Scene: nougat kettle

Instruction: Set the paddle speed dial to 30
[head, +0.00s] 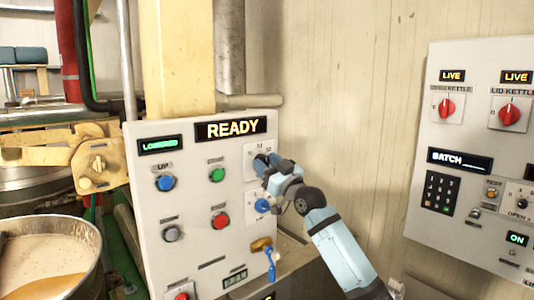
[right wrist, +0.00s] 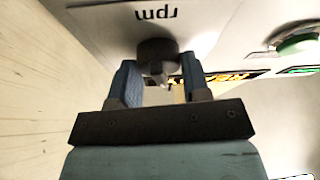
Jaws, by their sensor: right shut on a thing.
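The paddle speed dial is a dark round knob (right wrist: 157,50) in the right wrist view, below an upside-down "rpm" label (right wrist: 157,13). My right gripper (right wrist: 160,72) is shut on this knob, with one blue fingertip on each side. In the head view the right gripper (head: 265,164) is at the white dial plate (head: 253,149) in the panel's upper right. The gripper hides most of the dial there, and I cannot read its setting. My left gripper is not in view.
The control panel (head: 190,250) carries a READY display (head: 231,129), blue (head: 165,182), green (head: 217,175) and red (head: 220,221) buttons, and a blue knob (head: 263,205) just below my gripper. A second panel (head: 455,60) hangs at right. A kettle (head: 85,270) stands at lower left.

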